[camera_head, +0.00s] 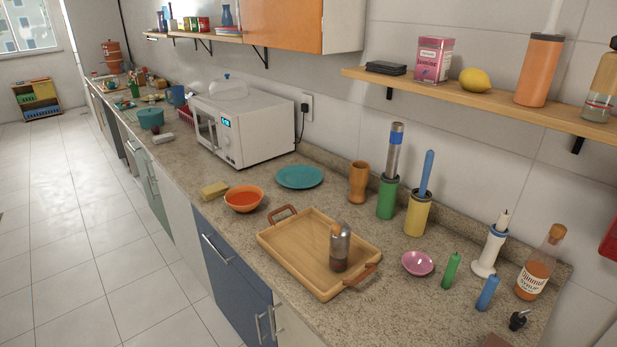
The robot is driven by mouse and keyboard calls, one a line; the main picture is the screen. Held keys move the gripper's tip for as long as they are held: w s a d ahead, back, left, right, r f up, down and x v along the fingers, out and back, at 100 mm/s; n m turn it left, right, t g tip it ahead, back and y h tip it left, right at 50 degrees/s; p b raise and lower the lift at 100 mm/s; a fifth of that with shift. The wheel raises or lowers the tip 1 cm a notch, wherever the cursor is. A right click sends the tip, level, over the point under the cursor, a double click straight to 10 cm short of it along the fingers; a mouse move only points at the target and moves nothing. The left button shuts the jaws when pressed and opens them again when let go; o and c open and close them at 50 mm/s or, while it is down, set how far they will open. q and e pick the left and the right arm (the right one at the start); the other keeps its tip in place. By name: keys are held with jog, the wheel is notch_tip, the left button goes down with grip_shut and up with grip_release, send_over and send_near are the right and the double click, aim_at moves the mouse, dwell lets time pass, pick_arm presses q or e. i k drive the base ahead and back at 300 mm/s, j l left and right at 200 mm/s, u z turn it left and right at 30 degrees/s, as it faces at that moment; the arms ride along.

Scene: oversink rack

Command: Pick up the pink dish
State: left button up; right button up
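The pink dish (418,263) is a small round bowl. It sits upright on the speckled stone counter, to the right of the wooden tray and left of a green candle-like object. Nothing touches it, and its inside looks empty. Neither of my grippers shows in the head view, so I cannot see whether they are open or shut.
A wooden tray (290,252) holds a shaker (340,247). A green candle (451,270), blue candle (487,293), white holder (489,250) and syrup bottle (536,265) stand right of the dish. A yellow cup (417,214) stands behind. Counter in front of the dish is clear.

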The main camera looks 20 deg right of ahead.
aim_at(418, 264)
jog(key=k+l+z, duration=0.1)
jog(key=z, duration=1.2)
